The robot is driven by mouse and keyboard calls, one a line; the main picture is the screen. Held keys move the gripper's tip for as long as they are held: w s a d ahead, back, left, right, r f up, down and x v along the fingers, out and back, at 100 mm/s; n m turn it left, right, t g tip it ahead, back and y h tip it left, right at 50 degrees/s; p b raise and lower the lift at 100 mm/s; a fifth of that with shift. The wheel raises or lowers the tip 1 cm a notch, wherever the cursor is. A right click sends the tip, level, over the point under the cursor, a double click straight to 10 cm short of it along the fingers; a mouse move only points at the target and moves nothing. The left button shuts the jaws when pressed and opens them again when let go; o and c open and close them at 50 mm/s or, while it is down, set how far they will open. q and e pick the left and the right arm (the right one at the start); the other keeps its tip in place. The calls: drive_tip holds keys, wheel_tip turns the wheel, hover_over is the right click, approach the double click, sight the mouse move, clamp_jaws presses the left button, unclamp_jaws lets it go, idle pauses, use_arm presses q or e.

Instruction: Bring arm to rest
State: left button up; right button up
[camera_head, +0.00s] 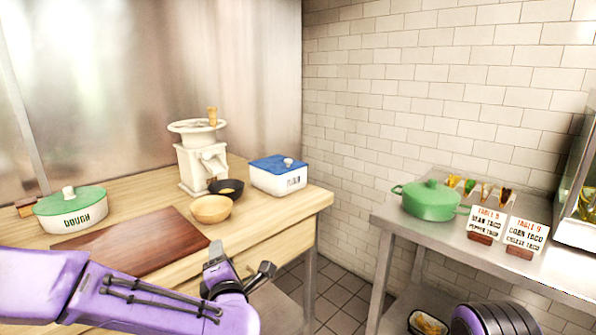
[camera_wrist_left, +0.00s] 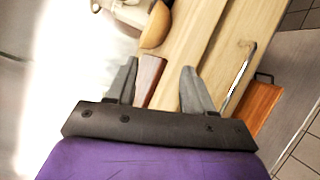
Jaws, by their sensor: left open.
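My left arm, purple, comes in from the left in the head view and reaches across the front of the wooden counter (camera_head: 285,225). My left gripper (camera_head: 217,252) is over the counter's front edge, just right of the brown cutting board (camera_head: 130,247). In the left wrist view my left gripper (camera_wrist_left: 158,85) has its two fingers apart with nothing held between them; the board's end (camera_wrist_left: 150,72) and the counter wood show beyond. A purple, dark-ribbed part at the bottom right of the head view looks like my right arm; its gripper is not seen.
On the counter stand a wooden bowl (camera_head: 211,209), a dark bowl (camera_head: 227,188), a white grinder (camera_head: 203,165), a blue-lidded box (camera_head: 279,175) and a green-lidded dough pot (camera_head: 71,210). A steel table (camera_head: 400,222) at right holds a green pot (camera_head: 430,201) and order cards (camera_head: 486,222). Floor shows between.

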use_arm(q)
drive_tip(key=s+a+f+m+g+h, duration=0.15)
drive_tip(key=s+f+m, duration=0.25)
drive_tip(key=f, duration=0.4)
drive_tip(key=s+a+f+m+g+h+p, duration=0.1)
drive_tip(key=s+f+m+g, duration=0.1)
drive_tip(key=s+f+m, duration=0.45)
drive_tip(key=s+a+f+m+g+h, duration=0.1)
drive_tip(key=s+f+m+g, duration=0.15)
drive_tip(key=f, duration=0.75)
drive_tip(key=s+a+f+m+g, duration=0.2)
drive_tip(key=s+a+f, duration=0.3)
drive_tip(key=s, duration=0.7)
drive_tip(key=s+a+f+m+g+y+p, duration=0.1)
drive_tip(key=s+a+f+m+g, duration=0.2)
drive_tip(key=s, duration=1)
wheel_tip(320, 180, down, 4)
drive_tip(key=shift+a+f+g, duration=0.1)
drive_tip(key=shift+a+g, duration=1)
drive_tip(key=shift+a, duration=0.1)
